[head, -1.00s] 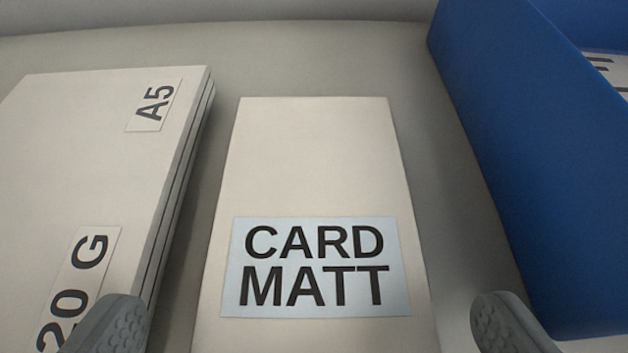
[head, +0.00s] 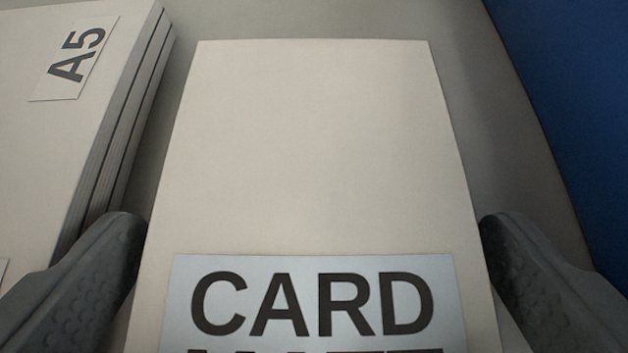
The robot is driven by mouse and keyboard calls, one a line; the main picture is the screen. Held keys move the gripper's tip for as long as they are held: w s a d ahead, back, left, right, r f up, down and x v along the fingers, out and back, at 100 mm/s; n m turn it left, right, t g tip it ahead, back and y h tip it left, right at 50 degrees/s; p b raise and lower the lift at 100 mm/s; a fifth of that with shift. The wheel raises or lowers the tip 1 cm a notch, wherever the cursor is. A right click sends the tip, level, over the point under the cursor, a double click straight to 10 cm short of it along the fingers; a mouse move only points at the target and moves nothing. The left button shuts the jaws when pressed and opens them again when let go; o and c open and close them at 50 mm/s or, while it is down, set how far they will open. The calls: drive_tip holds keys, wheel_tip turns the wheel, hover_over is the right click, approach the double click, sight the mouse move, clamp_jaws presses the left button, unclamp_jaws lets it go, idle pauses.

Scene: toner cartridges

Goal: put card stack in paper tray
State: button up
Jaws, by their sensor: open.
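The card stack (head: 315,150) is a cream block with a pale blue label reading CARD, with a second line cut off by the bottom edge. It lies flat in the middle of the head view, its near end out of the picture. My gripper (head: 312,225) is open, one finger on each side of the card stack. The fingertips sit close to its long sides; I cannot tell whether they touch. No paper tray can be made out for certain.
A taller stack of cream paper (head: 75,140) marked A5 stands close on the left, beside my left finger. A blue wall (head: 585,110) rises on the right, near my right finger. The grey surface (head: 470,40) is bare behind the card stack.

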drive_tip(key=shift+c, duration=0.4)
drive_tip(key=shift+r, duration=0.1)
drive_tip(key=c, duration=1.2)
